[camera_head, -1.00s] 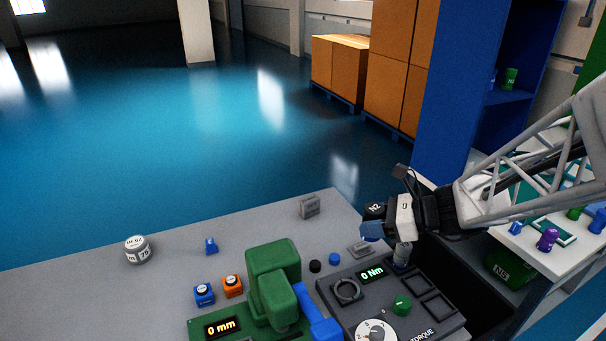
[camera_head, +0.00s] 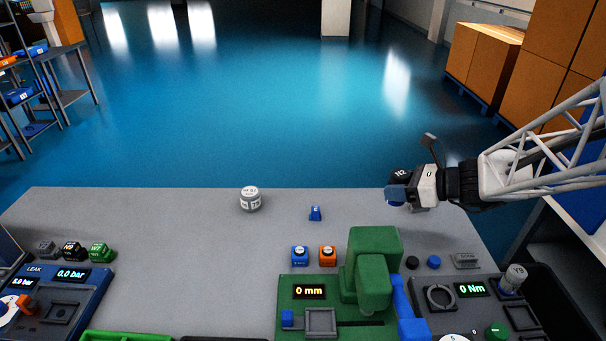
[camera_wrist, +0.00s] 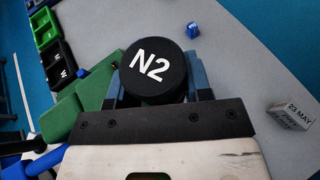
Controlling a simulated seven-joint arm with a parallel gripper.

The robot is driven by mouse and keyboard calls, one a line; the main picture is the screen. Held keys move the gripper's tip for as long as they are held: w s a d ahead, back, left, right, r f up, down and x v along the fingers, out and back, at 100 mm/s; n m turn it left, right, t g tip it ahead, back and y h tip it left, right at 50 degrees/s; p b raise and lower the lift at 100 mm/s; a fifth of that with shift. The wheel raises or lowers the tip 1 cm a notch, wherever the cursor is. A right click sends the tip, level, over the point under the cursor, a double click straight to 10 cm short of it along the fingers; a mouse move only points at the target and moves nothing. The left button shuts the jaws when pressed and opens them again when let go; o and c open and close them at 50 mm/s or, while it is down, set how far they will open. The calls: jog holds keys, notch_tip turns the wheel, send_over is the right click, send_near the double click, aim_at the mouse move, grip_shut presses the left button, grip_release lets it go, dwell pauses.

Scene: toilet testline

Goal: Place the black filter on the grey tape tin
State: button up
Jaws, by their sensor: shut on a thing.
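The black filter (camera_head: 401,175), round with a white N2 on top, is held between the blue fingers of my gripper (camera_head: 396,194). In the wrist view the filter (camera_wrist: 157,72) sits level in the shut gripper (camera_wrist: 160,98), its label facing the camera. The grey tape tin (camera_head: 250,200), a short round tin with a pale label band, stands upright on the grey table well to the left of my gripper. Nothing lies on its top. The tin does not show in the wrist view.
A grey block marked 23 MAY (camera_wrist: 293,113) stands near my gripper. A small blue piece (camera_head: 315,214) lies right of the tin. Blue (camera_head: 300,256) and orange (camera_head: 327,256) blocks and a green press (camera_head: 374,260) stand in front. The table around the tin is clear.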

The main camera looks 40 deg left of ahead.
jog(key=s+a+f+n+g+h, duration=0.1)
jog(key=s+a, duration=0.5)
jog(key=a, duration=0.4)
jog(key=s+a+n+g, duration=0.1)
jog(key=s+a+g, duration=0.1)
jog(key=s+a, duration=0.65)
jog(key=s+a+f+n+g+h, duration=0.1)
jog(key=s+a+n, duration=0.15)
jog(key=a, duration=1.05)
notch_tip(320, 180, down, 10)
jog(key=shift+d+f+m, duration=0.2)
jog(key=shift+f+m, duration=0.05)
jog(key=shift+m, duration=0.2)
jog(key=shift+a, duration=0.1)
send_over(250, 191)
jog(key=shift+s+f, duration=0.1)
jog(key=shift+f, duration=0.65)
jog(key=shift+f, duration=1.7)
jog(key=shift+f, duration=0.15)
